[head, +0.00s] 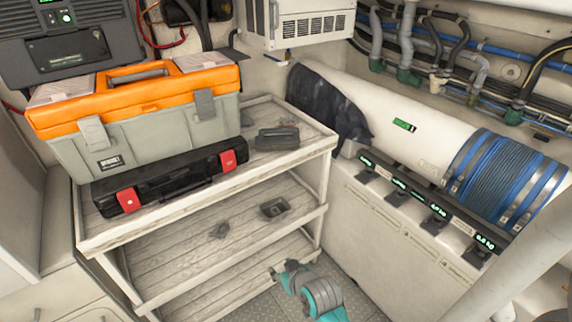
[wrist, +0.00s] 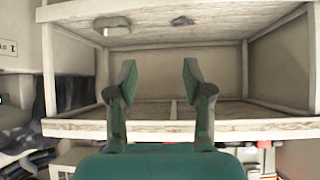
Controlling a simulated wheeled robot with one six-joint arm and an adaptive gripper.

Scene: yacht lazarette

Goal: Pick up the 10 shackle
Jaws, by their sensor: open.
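A small dark grey piece (head: 219,231), which looks like the shackle, lies on the middle shelf (head: 190,262) of the rack. It also shows as a small dark shape (wrist: 182,21) near the top of the wrist view, which appears upside down. No marking on it can be read. My gripper (head: 280,271) is in front of the rack, to the right of the piece and apart from it. In the wrist view my gripper (wrist: 160,72) has its two fingers spread, with nothing between them.
A dark shallow tray (head: 274,208) sits on the same shelf, right of the piece. The top shelf holds an orange-lidded toolbox (head: 150,110), a black case with red latches (head: 170,180) and a dark case (head: 277,138). The rack's posts and shelf edges border the opening.

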